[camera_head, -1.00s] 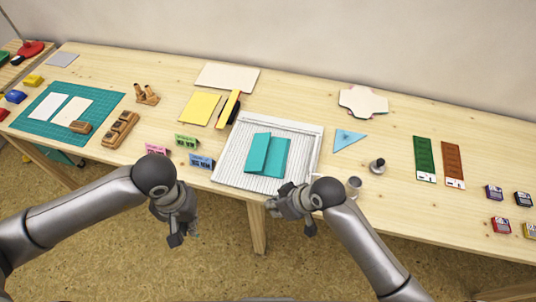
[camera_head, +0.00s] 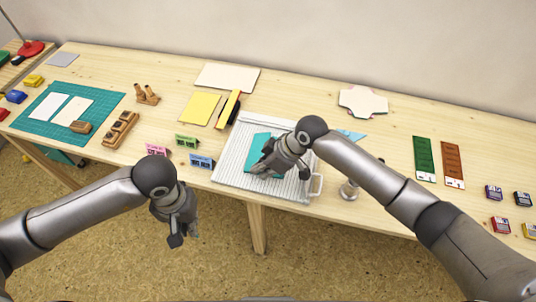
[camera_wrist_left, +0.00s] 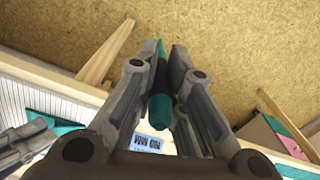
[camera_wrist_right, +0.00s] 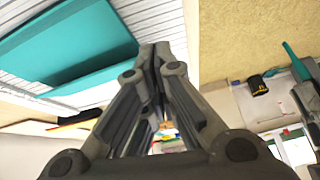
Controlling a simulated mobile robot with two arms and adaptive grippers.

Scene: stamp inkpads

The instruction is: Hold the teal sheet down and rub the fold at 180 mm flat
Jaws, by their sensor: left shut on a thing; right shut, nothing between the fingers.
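The teal sheet (camera_head: 255,148) lies on a white ribbed board (camera_head: 228,166) near the table's front edge. My right arm hides its right part; the right wrist view shows the sheet (camera_wrist_right: 75,45) with two overlapping panels, the upper one raised along an edge. My right gripper (camera_head: 257,171) is shut and empty, low over the sheet's front part; I cannot tell if it touches. My left gripper (camera_head: 176,238) is off the table's front edge, shut on a teal rod-like tool (camera_wrist_left: 160,92), seen between its fingers in the left wrist view.
A metal cup (camera_head: 349,190) stands right, close under my right arm. A light-blue triangle (camera_head: 352,134) is partly hidden.

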